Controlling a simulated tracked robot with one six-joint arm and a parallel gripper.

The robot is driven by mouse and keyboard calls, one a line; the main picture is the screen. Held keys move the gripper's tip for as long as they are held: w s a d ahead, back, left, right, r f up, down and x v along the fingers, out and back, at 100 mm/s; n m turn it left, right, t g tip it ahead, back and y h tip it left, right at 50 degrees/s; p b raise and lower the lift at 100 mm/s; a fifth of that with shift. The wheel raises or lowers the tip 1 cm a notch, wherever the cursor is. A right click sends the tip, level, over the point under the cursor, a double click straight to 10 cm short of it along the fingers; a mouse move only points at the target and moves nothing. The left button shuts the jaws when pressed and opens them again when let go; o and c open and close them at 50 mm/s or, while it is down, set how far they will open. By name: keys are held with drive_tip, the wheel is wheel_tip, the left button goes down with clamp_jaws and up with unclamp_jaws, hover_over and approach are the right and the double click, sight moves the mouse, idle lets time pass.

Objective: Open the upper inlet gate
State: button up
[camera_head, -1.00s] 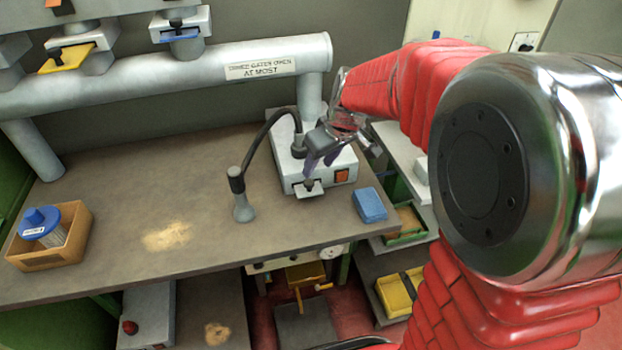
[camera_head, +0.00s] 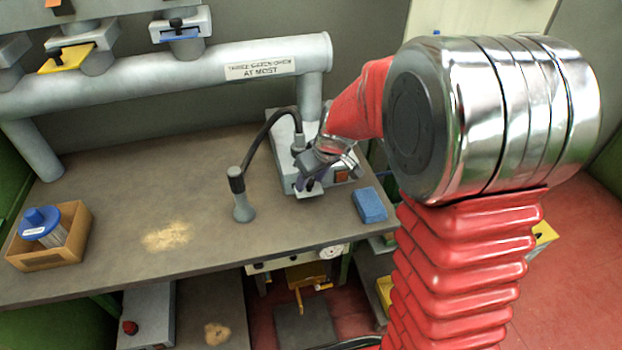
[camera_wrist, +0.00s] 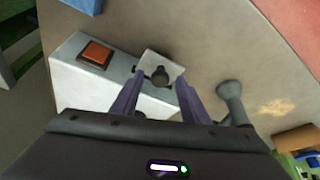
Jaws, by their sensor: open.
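A pale gate plate (camera_wrist: 160,60) with a dark round knob (camera_wrist: 161,77) projects from the front of a white box in the wrist view. The plate also shows in the head view (camera_head: 309,193), partly covered by my gripper. No label naming it is readable. My gripper (camera_head: 309,181) is at the front of the box, above the plate. In the wrist view my gripper (camera_wrist: 160,82) is open, with the knob between its two purple fingertips in the picture. I see no grip on it, and cannot tell whether the fingers touch it.
The white box (camera_head: 287,158) has an orange switch (camera_head: 342,176). A blue block (camera_head: 370,204) lies to its right. A hose nozzle (camera_head: 242,205) stands to its left. Yellow (camera_head: 64,59) and blue (camera_head: 181,35) gates are up on the pipe (camera_head: 150,72).

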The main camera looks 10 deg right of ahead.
drive_tip(key=shift+c, duration=0.6)
clamp_jaws()
